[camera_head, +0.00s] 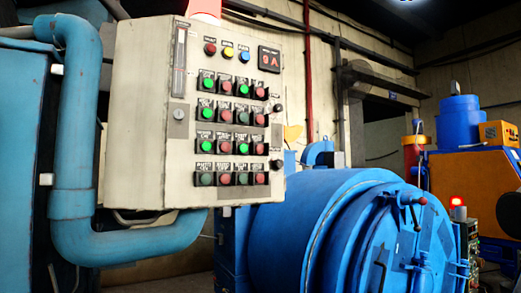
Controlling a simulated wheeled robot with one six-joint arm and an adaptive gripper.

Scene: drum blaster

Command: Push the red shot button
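A pale control cabinet (147,112) fills the left-centre of the head view. Its front carries a grid of small buttons with black label plates, in alternating green and red columns. Red buttons show in the second column, such as the top one (226,87) and the bottom one (225,179), and in the fourth column, such as the top one (260,92) and the bottom one (260,179). The label text is too small to read, so I cannot tell which is the shot button. My gripper is not in view, and nothing covers the buttons.
Red, yellow and blue lamps (228,53) and a red-digit display (269,60) sit above the buttons. A thick blue pipe (72,150) bends around the cabinet's left and underside. The large blue drum machine (290,235) stands at lower right. Orange equipment (460,175) is farther right.

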